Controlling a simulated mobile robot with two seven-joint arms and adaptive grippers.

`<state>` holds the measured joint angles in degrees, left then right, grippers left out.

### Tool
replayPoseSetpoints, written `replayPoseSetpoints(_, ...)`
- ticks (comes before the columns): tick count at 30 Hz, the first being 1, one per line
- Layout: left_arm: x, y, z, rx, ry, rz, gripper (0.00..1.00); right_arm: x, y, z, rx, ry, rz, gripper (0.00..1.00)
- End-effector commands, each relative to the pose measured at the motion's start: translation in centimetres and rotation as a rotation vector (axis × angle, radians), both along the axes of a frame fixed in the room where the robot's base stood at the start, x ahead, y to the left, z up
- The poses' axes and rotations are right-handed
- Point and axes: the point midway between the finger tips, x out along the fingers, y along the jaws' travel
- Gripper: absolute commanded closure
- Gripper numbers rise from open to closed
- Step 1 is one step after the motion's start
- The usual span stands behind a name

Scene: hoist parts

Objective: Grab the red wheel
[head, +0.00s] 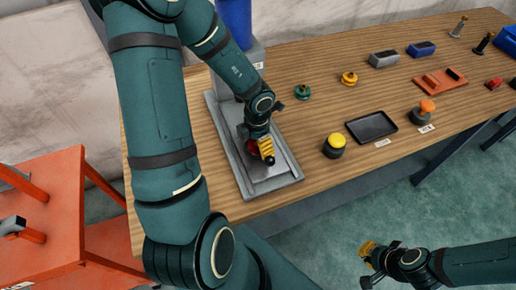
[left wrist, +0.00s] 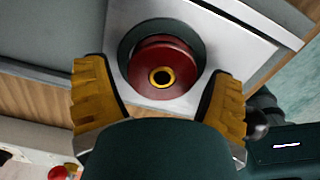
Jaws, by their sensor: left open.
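The red wheel (left wrist: 167,55) has a yellow-ringed dark hub and sits over a dark round recess on a light metal plate (left wrist: 228,48). In the head view only a bit of the red wheel (head: 251,147) shows beside my left gripper (head: 265,150), which points down over the grey stand. In the left wrist view my left gripper (left wrist: 160,80) is open, with one yellow finger to each side of the wheel and visible gaps between. My right gripper (head: 370,262) hangs off the table's front at lower right, away from the wheel; its opening is unclear.
The wooden table (head: 330,110) holds the grey stand with its blue-topped column (head: 235,22). To the right are a yellow-topped button (head: 335,143), a black tray (head: 371,127), an orange-topped button (head: 425,108) and several small parts. An orange bench (head: 50,200) stands at left.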

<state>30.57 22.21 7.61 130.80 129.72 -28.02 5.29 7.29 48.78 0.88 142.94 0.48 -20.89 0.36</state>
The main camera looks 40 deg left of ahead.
Motion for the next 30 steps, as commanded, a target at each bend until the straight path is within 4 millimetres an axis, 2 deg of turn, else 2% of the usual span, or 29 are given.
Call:
replayPoseSetpoints(2,0.0,0.0,-0.7,0.000,-0.001,0.000,0.17,-0.1,0.0,-0.5,0.000,0.002,0.002,1.00)
replayPoseSetpoints(8,0.0,0.0,-0.5,0.001,-0.001,0.000,0.17,-0.1,0.0,-0.3,0.001,0.002,0.002,1.00)
replayPoseSetpoints(9,0.0,0.0,-0.5,0.001,-0.001,0.000,0.24,-0.1,0.0,-0.3,0.001,0.002,0.002,1.00)
replayPoseSetpoints(11,0.0,0.0,-0.5,0.001,-0.001,0.000,0.45,-0.1,0.0,-0.3,0.001,0.002,0.002,1.00)
replayPoseSetpoints(12,0.0,0.0,-0.5,0.001,-0.001,0.000,0.59,-0.1,0.0,-0.3,0.001,0.002,0.002,1.00)
replayPoseSetpoints(14,0.0,0.0,-0.5,0.001,-0.001,0.000,0.80,-0.1,0.0,-0.3,0.001,0.002,0.002,1.00)
replayPoseSetpoints(23,0.1,0.0,-0.3,0.001,-0.003,0.000,0.80,-0.1,0.0,-0.1,0.000,0.002,0.002,1.00)
replayPoseSetpoints(26,0.1,0.0,0.7,0.002,-0.004,0.000,0.80,0.1,0.0,0.4,0.000,-0.002,-0.002,1.00)
replayPoseSetpoints(30,0.1,0.1,3.2,0.003,-0.005,0.001,0.80,0.5,-0.1,1.8,-0.002,-0.011,-0.008,1.00)
